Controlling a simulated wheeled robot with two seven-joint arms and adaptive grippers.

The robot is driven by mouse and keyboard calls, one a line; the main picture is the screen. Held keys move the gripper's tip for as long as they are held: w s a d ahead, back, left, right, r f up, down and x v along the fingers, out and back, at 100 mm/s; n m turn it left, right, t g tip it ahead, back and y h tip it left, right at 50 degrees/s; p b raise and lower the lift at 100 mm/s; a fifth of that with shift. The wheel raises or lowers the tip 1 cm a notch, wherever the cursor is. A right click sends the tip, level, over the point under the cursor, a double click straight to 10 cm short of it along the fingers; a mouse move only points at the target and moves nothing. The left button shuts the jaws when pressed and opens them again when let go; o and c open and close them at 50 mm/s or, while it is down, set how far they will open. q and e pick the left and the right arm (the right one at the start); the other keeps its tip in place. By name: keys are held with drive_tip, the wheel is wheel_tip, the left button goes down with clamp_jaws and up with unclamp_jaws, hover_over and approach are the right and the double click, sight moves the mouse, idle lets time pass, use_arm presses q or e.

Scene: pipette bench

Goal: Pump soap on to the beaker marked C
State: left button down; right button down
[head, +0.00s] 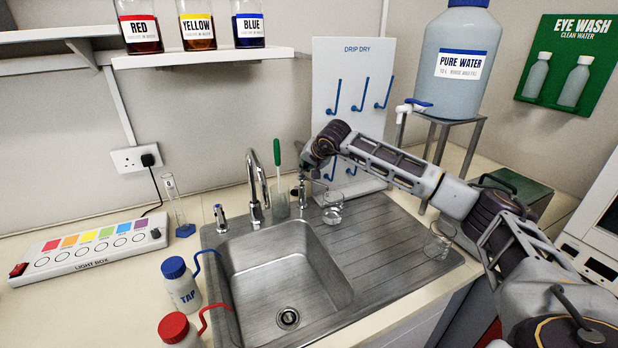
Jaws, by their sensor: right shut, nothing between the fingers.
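My right arm reaches in from the right, and my right gripper (303,176) points down behind the sink, shut and empty. It is right over a small metal soap pump (301,198) on the sink's back rim; the arm hides part of the pump, and I cannot tell if they touch. A clear glass beaker (332,213) stands just to the right of the pump, with some liquid or foam low in it. Another clear beaker (439,243) stands at the right on the drainboard. I cannot read a letter on either beaker. My left gripper is not in view.
The steel sink (345,290) has a faucet (257,185) at its back. A glass with a green-handled brush (280,200) stands near the pump. Wash bottles, one blue-capped (183,290) and one red-capped (180,335), stand left. The drip-dry rack (350,60) rises behind.

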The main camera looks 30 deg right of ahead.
drive_tip(key=shift+f, duration=0.1)
idle(0.3)
drive_tip(key=shift+r, duration=0.4)
idle(0.4)
drive_tip(key=shift+r, duration=0.1)
wheel_tip(320, 180, up, 6)
drive_tip(key=p, duration=0.3)
drive_tip(key=shift+p, duration=0.4)
